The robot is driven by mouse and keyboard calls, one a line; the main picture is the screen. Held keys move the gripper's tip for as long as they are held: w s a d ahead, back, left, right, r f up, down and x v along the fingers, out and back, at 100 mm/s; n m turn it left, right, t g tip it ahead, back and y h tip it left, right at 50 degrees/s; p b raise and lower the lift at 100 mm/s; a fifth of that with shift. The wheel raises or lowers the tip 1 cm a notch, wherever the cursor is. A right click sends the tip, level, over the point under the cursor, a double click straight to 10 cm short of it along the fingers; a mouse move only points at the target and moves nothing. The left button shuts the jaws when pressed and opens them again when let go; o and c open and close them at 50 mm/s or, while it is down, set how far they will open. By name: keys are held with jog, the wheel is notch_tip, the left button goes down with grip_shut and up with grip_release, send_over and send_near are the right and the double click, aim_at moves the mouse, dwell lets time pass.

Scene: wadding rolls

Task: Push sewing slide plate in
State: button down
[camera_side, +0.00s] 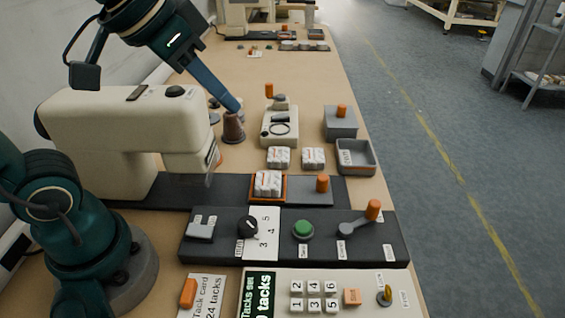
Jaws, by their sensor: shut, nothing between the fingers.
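The sewing machine (110,125) is cream, with its head over a long dark bed (225,190). A grey slide plate (302,197) with an upright orange knob (322,184) lies on the bed, right of the machine head. At the plate's left end is an orange-rimmed square holder (283,197) with a white wadding bundle (268,182) in it. My gripper (238,108) is shut and empty, well behind the plate, just above a brown tapered post (233,130). I cannot tell whether it touches the post.
Two wadding bundles (313,157) and a grey tray (355,157) stand behind the plate. A control panel (375,247) with a green button (303,229) and an orange-knobbed lever (373,209) lies in front. A cream device (280,127) and grey box (340,123) stand farther back.

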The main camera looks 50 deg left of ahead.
jog(key=w+d+r, duration=0.1)
jog(key=w+r, duration=0.1)
jog(key=w, duration=0.4)
jog(key=m+g, duration=0.2)
send_over(329, 185)
notch_tip(329, 185, down, 7)
jog(key=shift+g+h, duration=0.4)
jog(key=shift+g, duration=0.1)
jog(key=x, duration=1.4)
jog(key=shift+s+f, duration=0.25)
jog(key=shift+s, duration=0.05)
jog(key=shift+s+a+r, duration=0.1)
jog(key=shift+s+a, duration=0.05)
jog(key=shift+s, duration=0.3)
jog(key=shift+s+a, duration=0.25)
jog(key=shift+s, duration=0.45)
jog(key=shift+s+a, duration=0.25)
jog(key=shift+s, duration=0.45)
jog(key=shift+s, duration=0.1)
